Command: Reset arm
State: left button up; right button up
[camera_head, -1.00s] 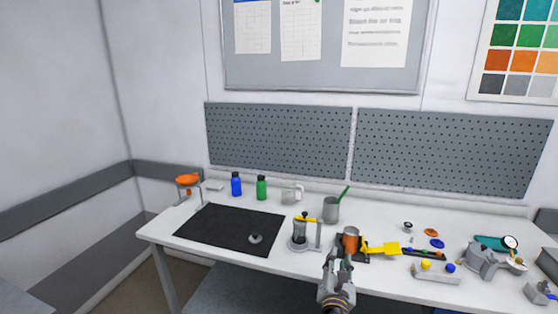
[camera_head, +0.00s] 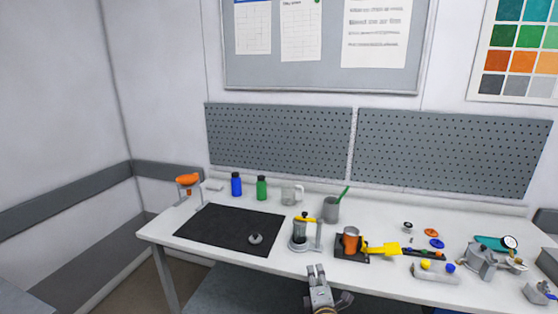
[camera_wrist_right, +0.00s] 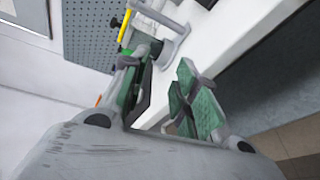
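My right gripper (camera_head: 317,270) is in front of the white table's near edge in the head view. In the right wrist view its green-padded fingers (camera_wrist_right: 165,85) stand apart with nothing between them. An orange-brown metal cup (camera_head: 350,240) stands upright on a dark base on the table, clear of the gripper. A stand with a yellow-topped vessel (camera_head: 301,230) is just beyond the gripper. Its round grey base also shows in the right wrist view (camera_wrist_right: 175,45).
Several small parts lie at the right. Space before the table's front edge is free.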

notch_tip(320, 180, down, 14)
jog(key=m+g+y, duration=0.1)
jog(key=m+g, duration=0.2)
jog(key=m, duration=0.2)
jog(key=s+d+f+m+g, duration=0.2)
jog(key=s+d+f+m, duration=0.15)
jog(key=f, duration=0.65)
jog(key=s+d+f+m+g, duration=0.1)
jog(key=s+d+f+m, duration=0.1)
jog(key=s+f, duration=0.5)
jog(key=s+d+f+m+g, duration=0.2)
jog(key=s+d+f+m, duration=0.1)
jog(key=f, duration=0.9)
jog(key=s+d+f+m+g, duration=0.1)
jog(key=s+d+f+g, duration=0.15)
jog(key=s+f, duration=0.55)
jog(key=s+d+f+m+g+h, duration=0.1)
jog(key=s+d+f+m+g, duration=0.2)
jog(key=s, duration=1)
jog(key=s+d+f+g, duration=0.1)
jog(key=s+d+f, duration=0.1)
jog(key=s+f, duration=0.65)
jog(key=s+a, duration=0.1)
jog(key=s, duration=1)
jog(key=shift+s+a+r+g, duration=0.25)
jog(key=shift+s+r+g, duration=0.1)
jog(key=shift+s+g, duration=0.1)
